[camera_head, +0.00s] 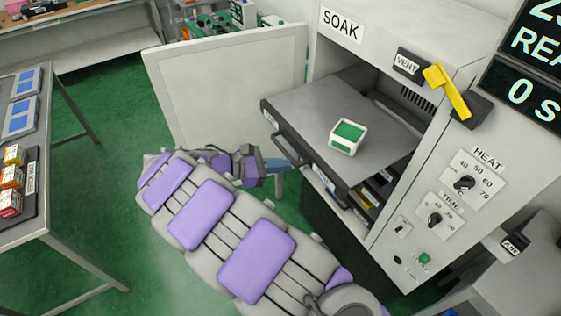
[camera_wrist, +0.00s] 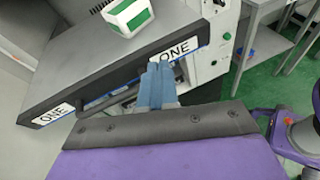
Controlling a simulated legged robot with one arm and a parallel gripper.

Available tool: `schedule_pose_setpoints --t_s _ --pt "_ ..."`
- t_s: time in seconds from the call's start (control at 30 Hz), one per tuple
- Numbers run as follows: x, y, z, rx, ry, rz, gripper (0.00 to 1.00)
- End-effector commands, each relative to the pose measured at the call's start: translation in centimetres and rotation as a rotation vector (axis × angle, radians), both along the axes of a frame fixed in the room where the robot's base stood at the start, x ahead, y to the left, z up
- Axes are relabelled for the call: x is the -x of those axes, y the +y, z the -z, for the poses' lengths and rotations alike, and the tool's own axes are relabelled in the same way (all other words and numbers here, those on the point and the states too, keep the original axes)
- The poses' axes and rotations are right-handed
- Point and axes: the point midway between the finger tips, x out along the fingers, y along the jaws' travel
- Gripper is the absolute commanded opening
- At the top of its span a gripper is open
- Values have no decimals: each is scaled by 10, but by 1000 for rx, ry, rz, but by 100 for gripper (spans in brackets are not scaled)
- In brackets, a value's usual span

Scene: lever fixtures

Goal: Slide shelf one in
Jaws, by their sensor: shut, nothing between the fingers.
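Shelf one (camera_head: 300,115) is a grey shelf sticking out of the open soak cabinet (camera_head: 425,60). Its front edge has a dark bar handle, and in the wrist view the shelf (camera_wrist: 190,22) carries two ONE labels. A small white and green box (camera_head: 348,137) sits on the shelf; it also shows in the wrist view (camera_wrist: 129,17). My gripper (camera_wrist: 158,75) has its blue fingers together at the shelf's front edge, near the handle and the right ONE label. I cannot tell whether they touch it. In the head view my gripper (camera_head: 284,164) is just in front of the shelf.
The cabinet door (camera_head: 225,95) stands open to the left. A yellow vent lever (camera_head: 446,92) and heat and time knobs are on the cabinet front. Lower shelf contents (camera_head: 372,190) show beneath. A table (camera_head: 45,210) with boxes is at left; green floor lies between.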

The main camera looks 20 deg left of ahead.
Motion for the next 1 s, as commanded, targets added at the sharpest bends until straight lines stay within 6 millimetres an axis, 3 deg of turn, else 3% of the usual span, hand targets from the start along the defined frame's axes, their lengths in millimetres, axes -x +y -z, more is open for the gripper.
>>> schedule_pose_setpoints --t_s 0.03,0.2,0.37,0.57,1.0 --pt "7 26 11 36 10 -64 0" --pt "28 83 33 121 27 -211 0" --pt "38 105 42 154 32 -273 0" --pt "29 99 47 160 32 -279 0" --pt "-33 48 66 161 33 -278 0"
